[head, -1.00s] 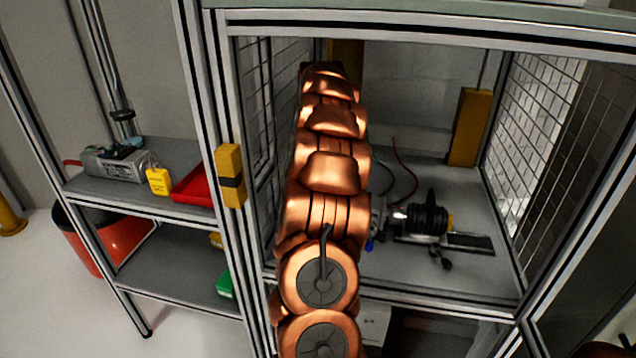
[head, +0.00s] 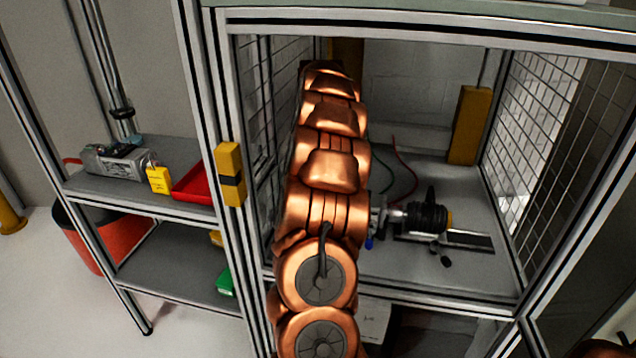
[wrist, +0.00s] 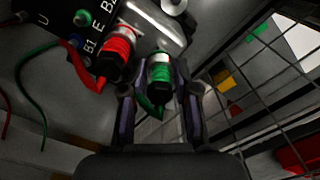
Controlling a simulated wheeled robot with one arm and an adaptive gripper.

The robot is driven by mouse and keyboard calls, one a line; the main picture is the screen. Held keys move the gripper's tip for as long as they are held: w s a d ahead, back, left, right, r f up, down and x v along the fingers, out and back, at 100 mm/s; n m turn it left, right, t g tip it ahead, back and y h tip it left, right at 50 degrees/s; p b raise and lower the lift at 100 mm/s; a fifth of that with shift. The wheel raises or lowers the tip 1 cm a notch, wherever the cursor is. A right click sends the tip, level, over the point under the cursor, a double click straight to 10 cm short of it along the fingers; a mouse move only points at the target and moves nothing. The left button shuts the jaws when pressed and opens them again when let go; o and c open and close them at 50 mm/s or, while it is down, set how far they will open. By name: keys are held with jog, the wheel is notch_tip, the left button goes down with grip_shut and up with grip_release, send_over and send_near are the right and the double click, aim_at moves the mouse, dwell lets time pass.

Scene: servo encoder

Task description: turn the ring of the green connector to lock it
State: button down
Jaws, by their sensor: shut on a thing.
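The green connector (wrist: 159,73) shows in the wrist view at upper middle, with a dark end and a green cable beside it. My gripper (wrist: 161,82) has a finger on each side of it and is shut on the connector's green ring. A red connector (wrist: 117,50) sits just to the left, with a red cable. Both are by the dark servo housing (wrist: 60,22) with lettered ports. In the head view my arm hides the gripper and the green connector.
A wire mesh wall (wrist: 268,80) runs close on the right in the wrist view. The head view shows a motor with a black coupling (head: 428,217) on the cell floor, a yellow post (head: 468,125), and a side shelf with a red tray (head: 194,185).

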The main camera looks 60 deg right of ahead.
jog(key=c, duration=0.8)
grip_release()
jog(key=shift+c, duration=0.2)
jog(key=shift+r, duration=0.1)
jog(key=shift+r, duration=3.65)
